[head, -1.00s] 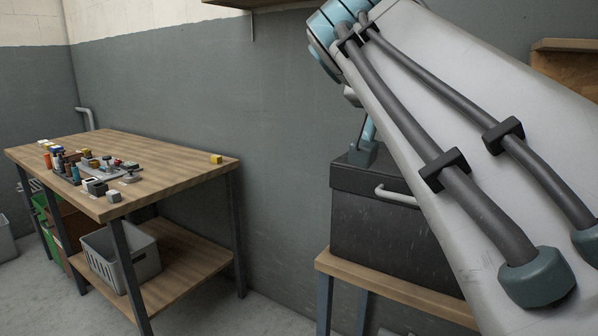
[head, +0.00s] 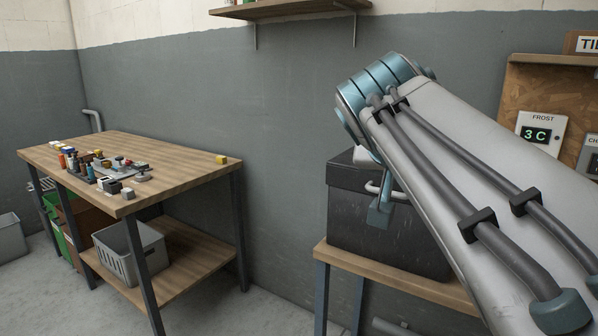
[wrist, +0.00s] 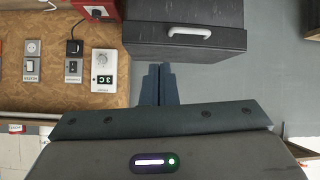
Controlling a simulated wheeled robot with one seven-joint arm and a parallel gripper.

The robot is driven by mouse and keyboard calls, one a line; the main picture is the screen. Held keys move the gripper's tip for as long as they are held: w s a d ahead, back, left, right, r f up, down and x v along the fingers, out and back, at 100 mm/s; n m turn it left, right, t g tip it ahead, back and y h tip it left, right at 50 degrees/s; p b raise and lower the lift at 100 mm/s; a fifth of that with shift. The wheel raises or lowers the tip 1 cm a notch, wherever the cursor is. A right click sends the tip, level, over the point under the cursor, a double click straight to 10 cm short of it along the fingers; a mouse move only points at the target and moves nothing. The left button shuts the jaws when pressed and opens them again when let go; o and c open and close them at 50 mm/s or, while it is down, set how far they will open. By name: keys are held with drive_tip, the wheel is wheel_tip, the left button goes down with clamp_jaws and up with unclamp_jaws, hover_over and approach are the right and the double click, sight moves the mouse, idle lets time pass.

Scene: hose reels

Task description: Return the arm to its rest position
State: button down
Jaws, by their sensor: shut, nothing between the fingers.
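My arm reaches in from the right of the head view, its wide pale link and dark cables in the foreground. My gripper (head: 380,215) shows as a small teal piece in front of the black case's face, near its pale handle. In the wrist view my gripper's two dark blue fingers (wrist: 160,84) lie side by side, closed with nothing between them. The black case (head: 345,215) stands on a wooden-topped stand (head: 400,283), partly hidden by my arm. In the wrist view the case (wrist: 180,30) is just beyond the fingers; I cannot tell the exact gap.
A workbench (head: 190,172) with small parts and a yellow block (head: 221,159) stands at left, a grey basket (head: 118,260) on its lower shelf. A wall shelf (head: 290,8) hangs above. A wooden panel with a FROST display (head: 537,133) is at right. Floor between bench and stand is clear.

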drive_tip(key=s+f+n+g+y+p, duration=0.2)
drive_tip(key=s+f, duration=0.4)
drive_tip(key=f, duration=0.4)
drive_tip(key=s+a+f+n+g+y+p, duration=0.1)
drive_tip(key=s+f+n+g+y+p, duration=0.1)
drive_tip(key=s+f+p, duration=0.4)
wheel_tip(320, 180, down, 5)
drive_tip(key=g+y+p, duration=0.1)
drive_tip(key=g, duration=0.1)
drive_tip(key=shift+s+n+g+y, duration=0.2)
drive_tip(key=shift+n+g+y, duration=0.1)
drive_tip(key=shift+a, duration=0.1)
